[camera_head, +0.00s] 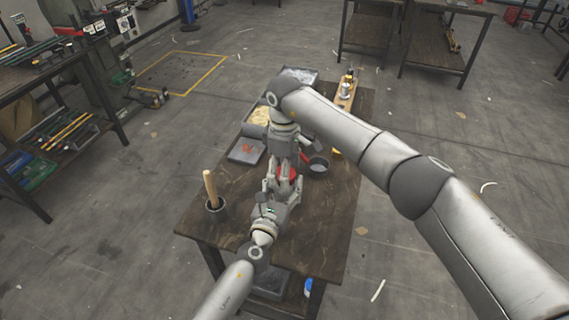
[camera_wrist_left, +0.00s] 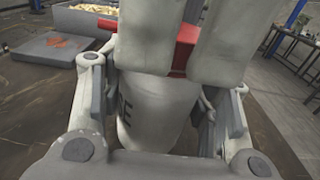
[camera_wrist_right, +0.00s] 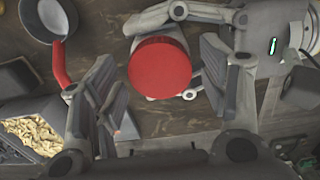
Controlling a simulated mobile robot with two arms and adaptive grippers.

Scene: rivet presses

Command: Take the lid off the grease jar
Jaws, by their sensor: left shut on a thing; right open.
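The white grease jar (camera_wrist_left: 158,108) stands upright on the worktable, with part of its lettering showing in the left wrist view. My left gripper (camera_wrist_left: 156,84) is shut around the jar's body from the side. The round red lid (camera_wrist_right: 160,67) is on top of the jar and shows whole in the right wrist view. My right gripper (camera_wrist_right: 160,88) is open above the jar, one finger on either side of the lid, with gaps visible between fingers and lid. In the head view the right arm hides most of the jar and lid.
A grey pan (camera_wrist_right: 45,18) with a red handle is close beside the jar. A bin of yellowish pieces (camera_head: 259,116) and a flat grey lid-like plate (camera_head: 246,151) are behind. The table's front right is clear.

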